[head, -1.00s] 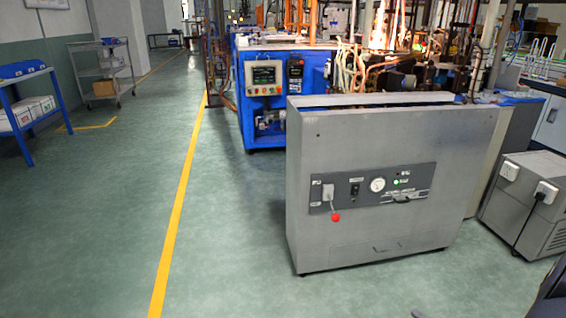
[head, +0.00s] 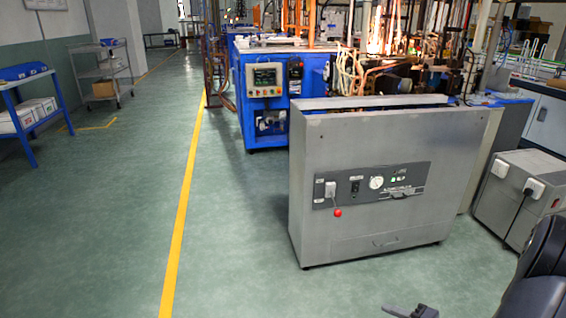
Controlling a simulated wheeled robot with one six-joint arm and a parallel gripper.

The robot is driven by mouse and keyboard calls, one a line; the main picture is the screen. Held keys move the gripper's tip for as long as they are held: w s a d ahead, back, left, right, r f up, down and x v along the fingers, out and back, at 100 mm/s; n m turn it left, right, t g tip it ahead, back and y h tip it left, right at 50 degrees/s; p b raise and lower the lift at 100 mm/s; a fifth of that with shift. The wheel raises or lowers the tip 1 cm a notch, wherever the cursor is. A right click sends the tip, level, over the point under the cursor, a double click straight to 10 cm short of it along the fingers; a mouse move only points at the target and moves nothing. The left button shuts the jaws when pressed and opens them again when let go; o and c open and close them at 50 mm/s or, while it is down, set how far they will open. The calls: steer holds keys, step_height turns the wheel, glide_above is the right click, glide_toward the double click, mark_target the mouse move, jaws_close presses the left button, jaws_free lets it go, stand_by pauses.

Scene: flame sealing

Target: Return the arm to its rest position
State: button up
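My dark arm (head: 540,275) shows in the bottom right corner of the head view. A small dark part, which looks like the tip of my gripper (head: 408,311), shows at the bottom edge, left of the arm. Most of it is cut off by the frame, so I cannot tell whether it is open or shut, or whether it holds anything. It appears in front of the grey cabinet (head: 375,240), apart from it in the picture.
A blue machine (head: 262,108) with hoses and glowing parts stands behind the cabinet. A grey box (head: 515,205) with plugs stands at the right. A blue table (head: 28,105) and a trolley (head: 100,72) stand at the left. The green floor along the yellow line (head: 187,190) is clear.

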steer(key=s+a+r+n+g+p, duration=0.5)
steer(key=s+a+r+g+p, duration=0.3)
steer(key=a+r, duration=0.5)
steer(key=shift+s+r+n+g, duration=0.3)
steer(key=shift+s+r+n, duration=0.05)
steer(key=shift+s+n, duration=0.05)
steer(key=shift+f+h, duration=0.1)
steer(key=shift+h, duration=0.2)
